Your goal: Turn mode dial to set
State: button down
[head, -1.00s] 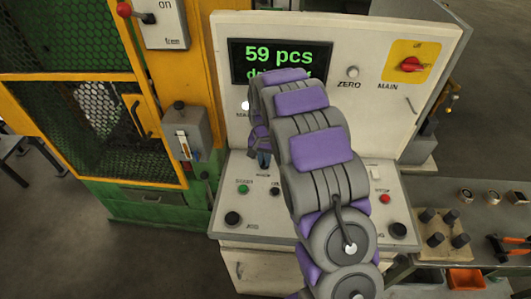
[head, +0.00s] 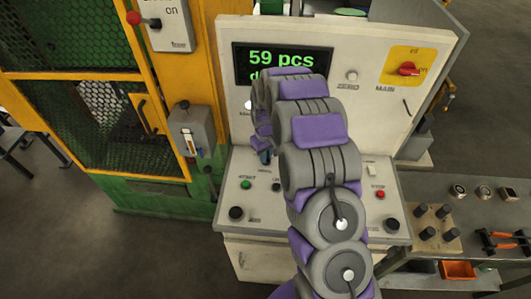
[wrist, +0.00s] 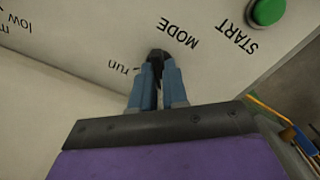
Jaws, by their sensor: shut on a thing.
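The mode dial (wrist: 156,55) is a small black knob on the pale console panel, beside the printed word MODE, with the label "run" to its left in the wrist view. My gripper (wrist: 155,72) has its blue fingers shut on the knob. The fingers hide much of the knob, so I cannot tell exactly where it points. In the head view my gripper (head: 264,157) reaches the sloping panel of the console (head: 260,215), and my arm covers the middle of it. The dial cannot be made out there.
The green START button (wrist: 267,12) is close by on the panel and also shows in the head view (head: 246,184). A red stop button (head: 380,194) and black knobs flank my arm. A display (head: 283,64) reads "59 pcs". A yellow-green cage (head: 100,100) stands left.

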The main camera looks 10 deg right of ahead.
jog(key=shift+s+n, duration=0.1)
jog(key=shift+n, duration=0.5)
jog(key=c, duration=1.1)
grip_release()
jog(key=shift+c, duration=0.2)
jog(key=shift+r, duration=0.15)
notch_tip(320, 180, up, 17)
jog(key=p, duration=0.1)
jog(key=shift+p, duration=0.35)
jog(key=s+r+m+g+b, duration=0.1)
jog(key=s+m+b, duration=0.1)
jog(key=s, duration=1.9)
jog(key=s+r+m+b, duration=0.2)
jog(key=s+m, duration=0.1)
jog(key=s, duration=1.8)
jog(key=shift+s+a+r+m+g, duration=0.15)
jog(key=shift+s+m+g, duration=0.15)
jog(key=shift+s+g, duration=0.1)
